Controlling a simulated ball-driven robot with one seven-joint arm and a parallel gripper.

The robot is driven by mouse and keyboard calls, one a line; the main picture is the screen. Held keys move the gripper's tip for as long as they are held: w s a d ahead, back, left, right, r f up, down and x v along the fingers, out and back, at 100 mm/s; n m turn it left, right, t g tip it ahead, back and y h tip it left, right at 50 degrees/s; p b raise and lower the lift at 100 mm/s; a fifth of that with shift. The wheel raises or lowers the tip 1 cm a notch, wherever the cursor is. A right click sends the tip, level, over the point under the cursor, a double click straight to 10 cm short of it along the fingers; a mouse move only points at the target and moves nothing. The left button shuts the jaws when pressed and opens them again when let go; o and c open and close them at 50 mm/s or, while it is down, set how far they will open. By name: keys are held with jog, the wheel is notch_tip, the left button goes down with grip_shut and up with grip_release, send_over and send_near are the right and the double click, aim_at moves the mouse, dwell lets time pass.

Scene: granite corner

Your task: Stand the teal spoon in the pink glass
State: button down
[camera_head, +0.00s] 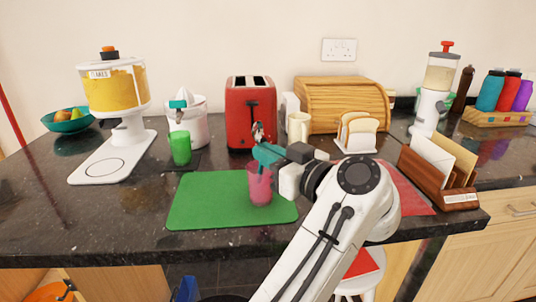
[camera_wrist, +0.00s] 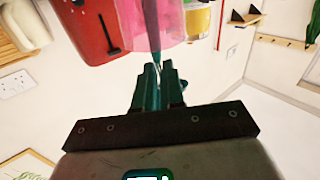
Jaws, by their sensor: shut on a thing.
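The pink glass (camera_head: 260,189) stands upright on the green mat (camera_head: 195,205), near its right side. My gripper (camera_head: 263,154), with teal fingers, is just above the glass rim and is shut on the teal spoon. In the wrist view my gripper (camera_wrist: 157,78) holds the spoon (camera_wrist: 152,38), whose teal shaft runs from the fingertips across the pink glass (camera_wrist: 172,22). The spoon's lower part looks to be within the glass, but its depth is unclear. In the head view a shiny end (camera_head: 258,130) sticks up above my fingers. The fingers hide the spoon's middle.
A green glass (camera_head: 180,148) and a juicer (camera_head: 197,125) stand behind left. A letter holder (camera_head: 430,180) is right. The mat's left half is clear.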

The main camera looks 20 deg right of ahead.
jog(key=shift+f, duration=0.1)
jog(key=c, duration=1.1)
grip_release()
jog(key=shift+c, duration=0.2)
jog(key=shift+f, duration=0.1)
